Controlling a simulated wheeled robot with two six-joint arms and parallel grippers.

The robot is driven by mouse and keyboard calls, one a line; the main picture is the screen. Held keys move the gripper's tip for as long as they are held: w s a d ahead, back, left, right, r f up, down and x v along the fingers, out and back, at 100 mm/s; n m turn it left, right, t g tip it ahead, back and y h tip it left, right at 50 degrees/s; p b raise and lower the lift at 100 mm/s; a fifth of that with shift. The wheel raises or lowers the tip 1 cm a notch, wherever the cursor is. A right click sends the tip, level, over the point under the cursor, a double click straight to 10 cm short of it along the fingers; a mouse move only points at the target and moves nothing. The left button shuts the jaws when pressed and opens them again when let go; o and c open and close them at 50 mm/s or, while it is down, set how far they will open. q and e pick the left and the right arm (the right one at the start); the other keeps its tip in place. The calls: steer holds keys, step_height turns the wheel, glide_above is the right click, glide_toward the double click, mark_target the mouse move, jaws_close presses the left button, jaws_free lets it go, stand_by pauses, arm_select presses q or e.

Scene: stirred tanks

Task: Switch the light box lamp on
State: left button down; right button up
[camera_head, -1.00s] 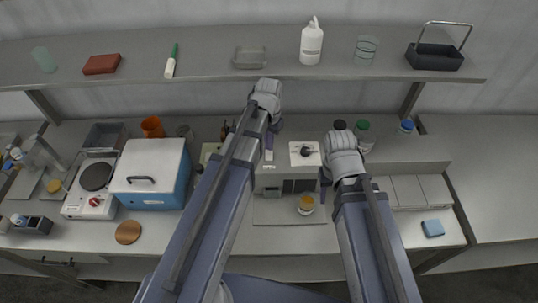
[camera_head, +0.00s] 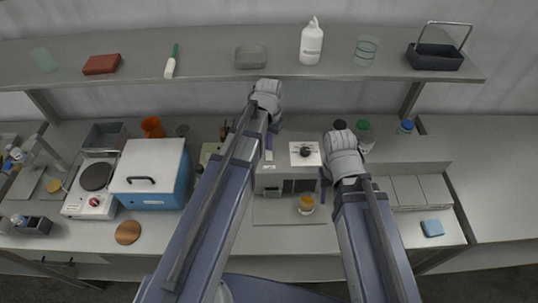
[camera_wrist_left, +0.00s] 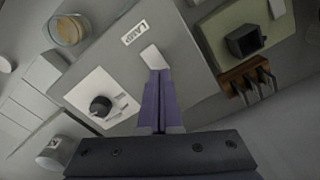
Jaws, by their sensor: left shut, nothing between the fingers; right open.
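The light box (camera_head: 275,181) is a grey box at the middle of the bench. In the left wrist view its top (camera_wrist_left: 185,53) carries a LAMP label (camera_wrist_left: 134,33), a white rocker switch (camera_wrist_left: 153,56) and a black knob (camera_wrist_left: 101,106) on a white plate. My left gripper (camera_head: 268,150) is shut and empty over the box top. In the left wrist view its purple fingertips (camera_wrist_left: 159,72) are right at the near edge of the switch; I cannot tell whether they touch. My right gripper (camera_head: 325,182) is open beside the box's right side, its fingers mostly hidden.
An amber-topped jar (camera_head: 306,204) stands before the box. A blue lidded container (camera_head: 150,175) and a hotplate (camera_head: 95,182) are to the left. Dark and green-capped bottles (camera_head: 364,132) stand behind my right gripper. A shelf (camera_head: 205,65) runs above the bench.

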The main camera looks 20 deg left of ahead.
mark_target(269, 152)
arm_select(q)
steer(key=shift+f+b, duration=0.9)
stand_by(0.7)
step_height(269, 152, up, 7)
steer(key=p, duration=0.7)
steer(key=shift+f, duration=0.1)
steer(key=s+d+f+m+y+b, duration=0.1)
steer(key=s+d+f+b, duration=0.9)
steer(key=s, duration=0.4)
steer(key=shift+s+d+f+b, duration=0.15)
steer(key=shift+d+f+b, duration=0.1)
steer(key=shift+f+b, duration=0.6)
